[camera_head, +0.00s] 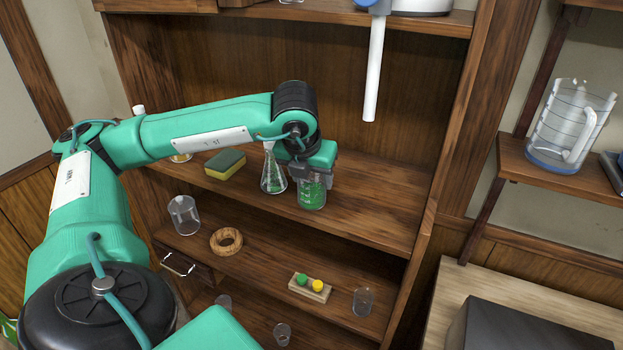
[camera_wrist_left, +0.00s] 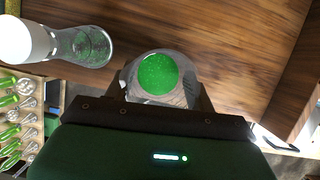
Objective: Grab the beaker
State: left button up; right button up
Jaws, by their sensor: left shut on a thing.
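The beaker (camera_head: 313,196) is clear glass with green contents and stands upright at the upper shelf. My left gripper (camera_head: 314,176) is shut on the beaker from above and behind its upper part. In the left wrist view the beaker (camera_wrist_left: 158,76) sits between the two dark fingers (camera_wrist_left: 160,100), and I look down on its round green contents. Whether its base touches the shelf is hard to tell. My right gripper is not in view.
A conical flask (camera_head: 272,172) stands just left of the beaker. A sponge (camera_head: 225,164) lies farther left on the shelf (camera_head: 375,205). A white rod (camera_head: 374,70) hangs above.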

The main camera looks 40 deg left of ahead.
pick_arm(q)
jog(key=shift+r, duration=0.1)
jog(key=shift+r+b, duration=0.35)
jog(key=shift+r, duration=0.7)
notch_tip(320, 180, up, 17)
jog(key=p, duration=0.1)
jog(key=shift+r+p, duration=0.2)
jog(key=shift+p, duration=0.1)
